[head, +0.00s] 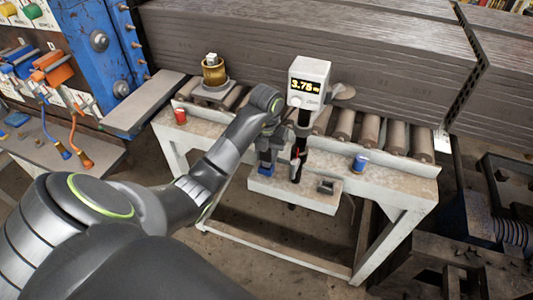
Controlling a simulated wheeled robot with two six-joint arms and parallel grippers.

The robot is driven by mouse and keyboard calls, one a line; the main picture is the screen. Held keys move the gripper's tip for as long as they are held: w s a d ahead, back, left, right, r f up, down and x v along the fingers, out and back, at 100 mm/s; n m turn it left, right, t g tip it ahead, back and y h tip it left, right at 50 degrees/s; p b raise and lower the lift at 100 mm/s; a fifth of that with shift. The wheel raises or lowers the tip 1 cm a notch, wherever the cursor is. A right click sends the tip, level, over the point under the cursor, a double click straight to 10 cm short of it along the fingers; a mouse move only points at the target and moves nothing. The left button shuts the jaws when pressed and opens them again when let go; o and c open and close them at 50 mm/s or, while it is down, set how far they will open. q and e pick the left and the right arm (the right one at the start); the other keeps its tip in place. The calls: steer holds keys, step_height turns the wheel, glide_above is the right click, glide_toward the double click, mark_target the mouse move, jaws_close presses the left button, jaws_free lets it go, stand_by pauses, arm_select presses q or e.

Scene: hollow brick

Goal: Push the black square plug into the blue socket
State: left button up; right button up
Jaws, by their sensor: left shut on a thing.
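My left gripper (267,149) points down at the left end of a white ledge on the front of the bench. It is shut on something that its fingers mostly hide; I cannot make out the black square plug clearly. A small blue part (265,169), which looks like the blue socket, sits on the ledge right below the fingers. I cannot tell whether the held thing touches it or is inside it. My right gripper is out of view.
The white ledge (300,197) also carries a black upright part with red (296,165) and a dark block (326,186). A display box (309,82) reads about 3.75. A red can (180,115) and a blue can (360,162) stand on the bench.

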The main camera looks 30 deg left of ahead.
arm_select(q)
steer(key=shift+f+b, duration=0.8)
steer(key=shift+f, duration=0.2)
steer(key=o, duration=1.1)
steer(key=shift+c, duration=0.2)
steer(key=shift+r, duration=0.15)
